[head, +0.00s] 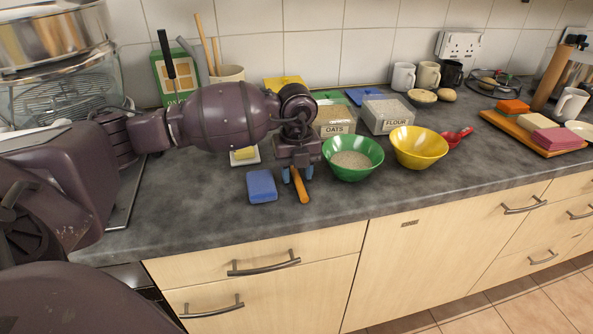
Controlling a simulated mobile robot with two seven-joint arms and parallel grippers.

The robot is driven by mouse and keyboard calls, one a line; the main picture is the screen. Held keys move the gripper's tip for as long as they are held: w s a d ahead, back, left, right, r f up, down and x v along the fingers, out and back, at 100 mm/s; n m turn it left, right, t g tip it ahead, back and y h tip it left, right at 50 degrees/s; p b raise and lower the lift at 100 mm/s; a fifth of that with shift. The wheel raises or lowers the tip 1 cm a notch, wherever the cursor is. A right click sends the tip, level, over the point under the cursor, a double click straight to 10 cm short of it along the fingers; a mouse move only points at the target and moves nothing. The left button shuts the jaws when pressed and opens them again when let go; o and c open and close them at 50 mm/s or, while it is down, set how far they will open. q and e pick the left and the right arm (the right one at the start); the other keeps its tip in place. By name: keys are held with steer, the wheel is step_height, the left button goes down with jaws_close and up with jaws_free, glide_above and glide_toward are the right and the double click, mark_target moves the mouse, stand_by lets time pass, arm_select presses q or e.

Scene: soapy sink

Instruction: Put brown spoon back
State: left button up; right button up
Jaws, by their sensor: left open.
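A brown wooden handle (300,188), which looks like the brown spoon's, points towards the counter's front edge. Its far end is hidden behind my left gripper. My left gripper (298,174) is open and points down over the handle, one blue fingertip on each side of it. I cannot tell whether the fingers touch it. A cream crock (230,73) with several wooden utensils stands at the back by the wall, partly hidden by my left arm. My right gripper is not in view.
A blue sponge (262,186) lies left of my gripper. A green bowl (354,171) stands close to its right, with a yellow bowl (432,162) further right. Oats (334,129) and flour (385,125) containers stand behind. The front strip of grey counter (180,222) is clear.

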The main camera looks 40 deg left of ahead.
arm_select(q)
steer(key=shift+r, duration=0.1)
steer(key=shift+r, duration=0.35)
step_height(320, 180, up, 12)
steer(key=p, duration=0.1)
steer(key=shift+f+p, duration=0.25)
steer(key=shift+p, duration=0.15)
steer(key=shift+s+f, duration=0.1)
